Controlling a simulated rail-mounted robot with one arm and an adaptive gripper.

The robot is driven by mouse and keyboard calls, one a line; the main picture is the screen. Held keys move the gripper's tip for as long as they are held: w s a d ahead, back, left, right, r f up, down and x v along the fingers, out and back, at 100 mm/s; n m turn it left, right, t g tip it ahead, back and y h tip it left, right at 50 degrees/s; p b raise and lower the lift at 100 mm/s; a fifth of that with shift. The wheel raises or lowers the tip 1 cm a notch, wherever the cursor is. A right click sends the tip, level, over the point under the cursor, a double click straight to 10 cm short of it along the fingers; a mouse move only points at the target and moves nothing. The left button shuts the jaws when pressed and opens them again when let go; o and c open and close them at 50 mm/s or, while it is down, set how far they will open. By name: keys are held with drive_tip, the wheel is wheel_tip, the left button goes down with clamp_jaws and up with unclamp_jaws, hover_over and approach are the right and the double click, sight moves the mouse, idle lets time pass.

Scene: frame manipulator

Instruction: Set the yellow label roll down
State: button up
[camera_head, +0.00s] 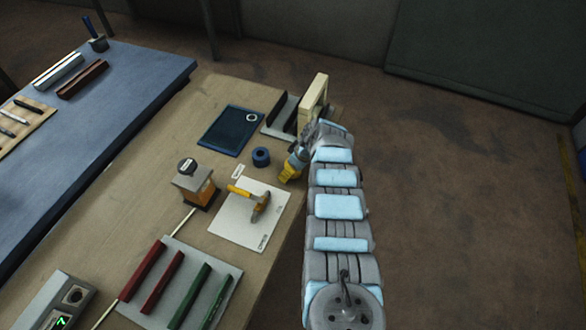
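My gripper (293,165) is over the right edge of the wooden table, pointing down and left. A small yellow thing, seemingly the yellow label roll (289,173), is at its fingertips and appears held. The fingers are small and partly hidden, and I cannot tell whether the roll touches the table. A blue roll (261,157) rests on the table just left of the gripper. A dark blue tray (222,139) lies further back, with a white ring (251,117) in its far right corner.
A white sheet (231,221) with a yellow-handled tool (249,198) lies in front of the gripper. A wooden box-like stand (197,186) is left of it. An upright wooden frame (314,100) stands behind the gripper. Red and green bars lie at the front.

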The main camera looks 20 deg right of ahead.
drive_tip(key=c, duration=1.1)
